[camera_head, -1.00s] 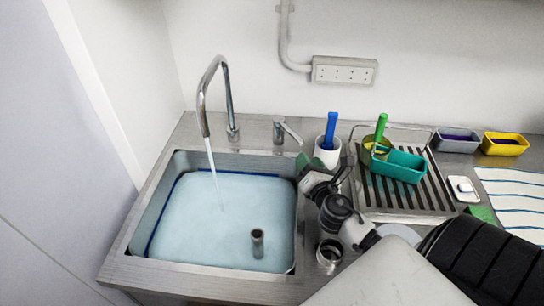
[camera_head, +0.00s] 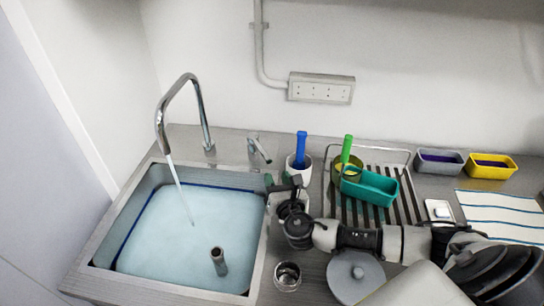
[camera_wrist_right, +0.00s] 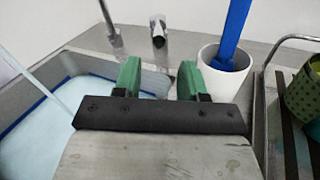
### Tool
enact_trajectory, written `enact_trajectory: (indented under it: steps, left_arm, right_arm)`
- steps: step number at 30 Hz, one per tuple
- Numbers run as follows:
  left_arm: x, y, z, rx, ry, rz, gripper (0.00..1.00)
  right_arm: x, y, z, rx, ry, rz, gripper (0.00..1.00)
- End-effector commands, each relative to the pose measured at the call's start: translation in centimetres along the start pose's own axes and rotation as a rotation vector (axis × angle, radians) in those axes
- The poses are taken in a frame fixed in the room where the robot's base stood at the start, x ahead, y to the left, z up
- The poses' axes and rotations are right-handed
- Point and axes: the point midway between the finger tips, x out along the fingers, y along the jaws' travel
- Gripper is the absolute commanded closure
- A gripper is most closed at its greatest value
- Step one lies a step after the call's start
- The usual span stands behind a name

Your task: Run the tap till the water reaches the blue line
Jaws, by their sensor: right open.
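The curved tap (camera_head: 183,95) runs a stream of water (camera_head: 181,192) into the steel sink (camera_head: 90,245). Pale blue water (camera_head: 165,235) fills much of the basin. The blue line (camera_head: 130,228) shows along the left and back walls, very near the water's edge; I cannot tell if they meet. The tap lever (camera_head: 259,149) stands right of the spout; its tip also shows in the wrist view (camera_wrist_right: 158,32). My right gripper (camera_head: 282,181) is open and empty, its green fingers (camera_wrist_right: 155,80) just in front of the lever, apart from it. My left gripper is out of view.
A grey standpipe (camera_head: 218,262) rises from the water. A white cup (camera_head: 304,172) with a blue-handled tool stands close right of my gripper. Beyond are a drying rack (camera_head: 402,160), a teal tub (camera_head: 370,188) and a green-handled tool (camera_head: 347,149). A metal cup (camera_head: 288,277) is in front.

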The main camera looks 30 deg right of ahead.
Motion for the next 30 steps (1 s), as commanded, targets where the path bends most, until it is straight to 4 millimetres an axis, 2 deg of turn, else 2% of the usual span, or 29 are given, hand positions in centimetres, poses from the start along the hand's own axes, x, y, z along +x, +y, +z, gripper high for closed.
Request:
enact_trajectory:
  steps: [6,13,18,27,30]
  left_arm:
    - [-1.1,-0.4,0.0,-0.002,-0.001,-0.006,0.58]
    - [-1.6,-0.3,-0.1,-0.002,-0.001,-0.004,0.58]
    - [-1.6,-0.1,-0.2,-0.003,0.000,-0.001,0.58]
    - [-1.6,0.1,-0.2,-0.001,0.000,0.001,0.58]
    - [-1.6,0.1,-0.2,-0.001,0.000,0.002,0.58]
  right_arm:
    - [4.4,0.1,0.3,0.000,-0.001,-0.001,0.58]
    - [7.8,0.1,0.1,0.001,0.000,0.000,0.58]
    - [8.8,0.1,0.0,0.002,0.002,0.001,0.58]
    - [9.0,0.0,0.0,0.002,0.002,0.001,0.58]
    - [9.0,0.0,0.0,0.002,0.002,0.001,0.74]
